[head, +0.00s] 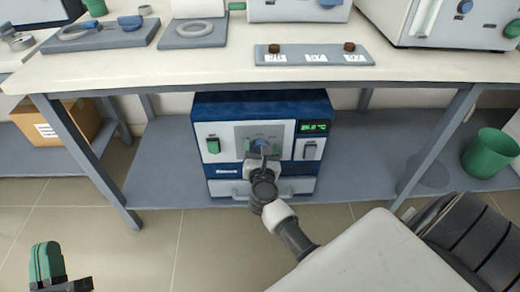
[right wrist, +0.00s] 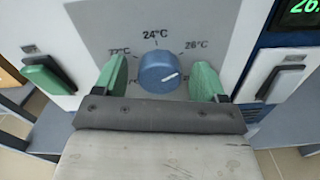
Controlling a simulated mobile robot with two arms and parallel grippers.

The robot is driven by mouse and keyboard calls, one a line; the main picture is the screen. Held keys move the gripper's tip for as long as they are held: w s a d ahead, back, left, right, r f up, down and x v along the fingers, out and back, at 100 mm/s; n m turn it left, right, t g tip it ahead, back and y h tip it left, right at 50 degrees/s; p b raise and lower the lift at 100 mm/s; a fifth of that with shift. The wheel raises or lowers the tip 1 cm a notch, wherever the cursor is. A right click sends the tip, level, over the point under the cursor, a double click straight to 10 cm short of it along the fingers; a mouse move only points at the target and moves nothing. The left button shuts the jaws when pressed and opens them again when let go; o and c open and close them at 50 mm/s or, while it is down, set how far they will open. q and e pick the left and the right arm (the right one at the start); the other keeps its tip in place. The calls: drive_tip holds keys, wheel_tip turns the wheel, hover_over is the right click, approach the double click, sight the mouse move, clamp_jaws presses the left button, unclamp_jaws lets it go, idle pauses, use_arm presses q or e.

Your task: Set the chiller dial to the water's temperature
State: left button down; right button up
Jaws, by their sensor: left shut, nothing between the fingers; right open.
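The blue and white chiller (head: 262,180) stands on the shelf under the bench. Its blue dial (right wrist: 158,72) has a white mark on its right side, below the 26°C label; 24°C is at the top and the left label is partly hidden. The green display (head: 313,127) is lit; its cropped part in the right wrist view (right wrist: 297,8) starts with 26. My right gripper (head: 262,150) is at the dial, open, with one green finger on each side; in the right wrist view (right wrist: 158,80) gaps show beside the dial. My left gripper (head: 47,265) is shut and empty, low at the left.
Rocker switches (right wrist: 48,78) flank the dial panel. The bench top (head: 130,65) overhangs the chiller, with a label rack (head: 314,56) near its edge. A cardboard box (head: 70,122) is at left and a green bin (head: 489,153) at right on the shelf. Floor in front is clear.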

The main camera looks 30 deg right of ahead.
drive_tip(key=shift+w, duration=0.1)
drive_tip(key=c, duration=0.9)
